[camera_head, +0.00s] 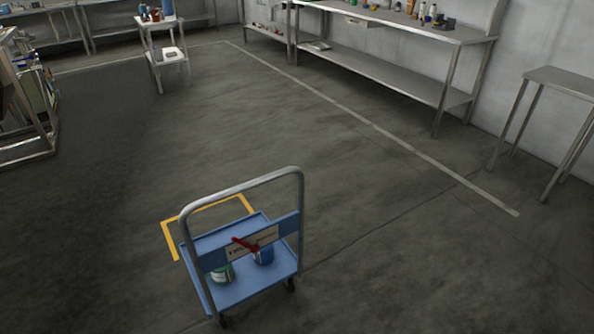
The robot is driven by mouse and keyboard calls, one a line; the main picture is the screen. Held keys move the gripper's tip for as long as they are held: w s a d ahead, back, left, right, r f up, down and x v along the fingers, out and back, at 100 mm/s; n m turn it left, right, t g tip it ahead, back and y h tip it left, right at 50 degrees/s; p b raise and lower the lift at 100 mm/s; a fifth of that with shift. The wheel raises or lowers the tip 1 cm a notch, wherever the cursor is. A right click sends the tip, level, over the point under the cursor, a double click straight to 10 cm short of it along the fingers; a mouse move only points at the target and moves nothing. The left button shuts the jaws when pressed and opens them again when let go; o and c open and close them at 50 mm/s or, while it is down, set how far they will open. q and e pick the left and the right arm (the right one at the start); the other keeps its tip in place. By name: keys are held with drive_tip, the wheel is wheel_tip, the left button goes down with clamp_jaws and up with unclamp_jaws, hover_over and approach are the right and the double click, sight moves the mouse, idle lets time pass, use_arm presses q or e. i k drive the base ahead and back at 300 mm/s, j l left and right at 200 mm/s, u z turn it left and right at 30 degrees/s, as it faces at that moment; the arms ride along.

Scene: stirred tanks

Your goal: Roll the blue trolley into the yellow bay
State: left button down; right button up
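The blue trolley (231,292) stands on the floor at the lower middle, with its grey push handle (243,184) upright on the near side. A green can (223,273) and a blue can (263,255) ride on its deck, with a red item (245,244) by the handle panel. The yellow bay (210,207) is marked by lines on the floor at the trolley's far left. The trolley's far left part overlaps the bay, and its near right part lies outside the visible lines. The bay's near side is hidden. Neither of my grippers is in view.
A long steel workbench (400,27) with bottles runs along the back right wall. A small steel table (565,82) stands at right. The floor around the trolley is clear.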

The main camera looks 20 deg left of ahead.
sight(212, 251)
drive_tip(key=u, duration=1)
